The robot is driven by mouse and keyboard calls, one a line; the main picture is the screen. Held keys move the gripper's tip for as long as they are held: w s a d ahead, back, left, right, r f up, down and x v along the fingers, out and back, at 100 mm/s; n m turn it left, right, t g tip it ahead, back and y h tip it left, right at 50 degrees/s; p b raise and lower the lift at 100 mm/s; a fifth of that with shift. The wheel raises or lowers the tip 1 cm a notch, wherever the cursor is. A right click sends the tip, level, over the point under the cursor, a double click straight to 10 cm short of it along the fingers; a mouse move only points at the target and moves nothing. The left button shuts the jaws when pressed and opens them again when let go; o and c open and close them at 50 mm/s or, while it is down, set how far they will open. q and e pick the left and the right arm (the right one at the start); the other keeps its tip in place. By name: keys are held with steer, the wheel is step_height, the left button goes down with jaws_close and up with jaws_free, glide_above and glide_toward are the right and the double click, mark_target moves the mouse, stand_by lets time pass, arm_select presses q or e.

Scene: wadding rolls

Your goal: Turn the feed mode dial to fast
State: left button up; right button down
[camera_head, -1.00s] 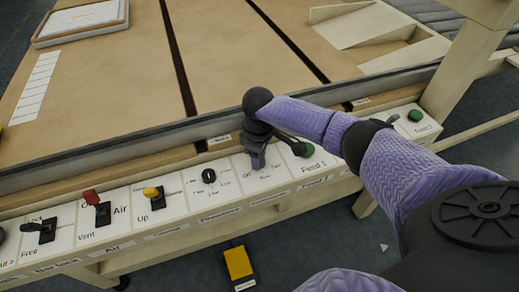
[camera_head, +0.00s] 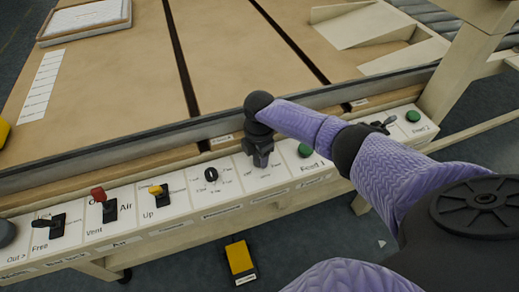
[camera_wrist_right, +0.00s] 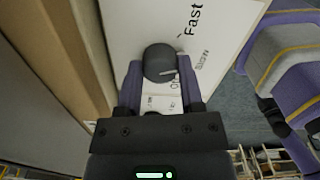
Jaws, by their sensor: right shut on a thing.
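The feed mode dial (camera_wrist_right: 160,62) is a round dark knob on a white panel in the right wrist view. Labels "Fast" (camera_wrist_right: 193,20), "Slow" and "Off" are printed to its right. A light line on the knob points right, roughly between "Slow" and "Off"; its exact setting is hard to tell. My right gripper (camera_wrist_right: 155,80) is shut on the dial, a finger on each side. In the head view my right gripper (camera_head: 262,158) points down at the panel and hides the dial. My left gripper is not in view.
A yellow pedal (camera_head: 239,258) lies on the floor.

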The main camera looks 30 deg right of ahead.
steer(key=n, duration=0.4)
steer(key=shift+n, duration=2.1)
steer(key=shift+c, duration=1.2)
jaws_free()
steer(key=shift+r, duration=0.1)
step_height(320, 180, up, 9)
steer(key=p, duration=0.3)
steer(key=shift+r+p, duration=0.3)
steer(key=shift+r, duration=0.1)
